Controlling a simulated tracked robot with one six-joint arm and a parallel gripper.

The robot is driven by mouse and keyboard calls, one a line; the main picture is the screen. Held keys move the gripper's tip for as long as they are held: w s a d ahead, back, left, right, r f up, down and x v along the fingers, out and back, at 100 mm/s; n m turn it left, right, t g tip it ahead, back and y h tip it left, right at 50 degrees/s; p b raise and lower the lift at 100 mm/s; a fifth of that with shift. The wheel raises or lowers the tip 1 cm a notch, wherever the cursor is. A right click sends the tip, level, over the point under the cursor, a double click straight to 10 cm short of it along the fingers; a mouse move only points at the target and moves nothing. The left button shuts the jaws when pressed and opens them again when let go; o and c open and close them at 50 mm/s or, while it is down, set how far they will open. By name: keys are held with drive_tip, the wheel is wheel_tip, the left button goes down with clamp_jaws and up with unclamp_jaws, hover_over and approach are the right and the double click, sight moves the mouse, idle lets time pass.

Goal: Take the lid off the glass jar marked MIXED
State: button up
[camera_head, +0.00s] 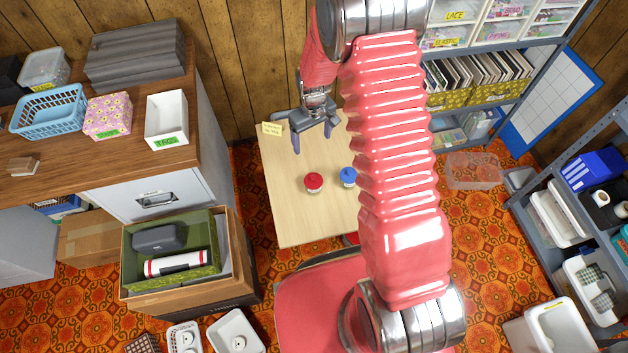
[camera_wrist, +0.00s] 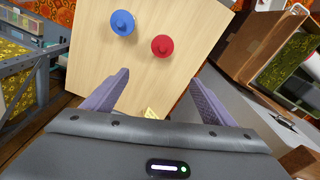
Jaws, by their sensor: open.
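Two jars stand upright on a light wooden table (camera_head: 285,215). One has a red knobbed lid (camera_head: 313,181), the other a blue knobbed lid (camera_head: 348,176). The wrist view looks down on the red lid (camera_wrist: 162,45) and the blue lid (camera_wrist: 122,22), both seated. The lids hide most of the glass, and I can read no MIXED marking on either jar. My gripper (camera_head: 312,141) is open and empty, above the far part of the table and apart from both jars. In the wrist view its fingers (camera_wrist: 160,78) point toward the jars, with bare tabletop between them.
A yellow note (camera_head: 272,129) sits at the table's far left corner. A wooden counter (camera_head: 60,140) with baskets and boxes stands left, above an open carton (camera_head: 236,265). Shelves stand at the back and right. A red seat (camera_head: 310,305) is at the table's near side.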

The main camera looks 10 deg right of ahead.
wheel_tip(320, 180, down, 8)
drive_tip(key=shift+s+f+g, duration=0.15)
drive_tip(key=shift+g, duration=0.15)
hover_over(314, 177)
drive_tip(key=shift+w+a+f, duration=0.1)
drive_tip(key=shift+f, duration=2.05)
drive_tip(key=shift+w+a+f, duration=0.1)
drive_tip(key=shift+f, duration=2.05)
drive_tip(key=shift+s+d+f, duration=0.1)
drive_tip(key=shift+s+f, duration=0.05)
drive_tip(key=shift+f, duration=1.15)
drive_tip(key=shift+s+d+f, duration=0.1)
drive_tip(key=shift+f, duration=1.2)
drive_tip(key=shift+c, duration=0.4)
drive_tip(key=c, duration=1)
drive_tip(key=shift+r, duration=0.1)
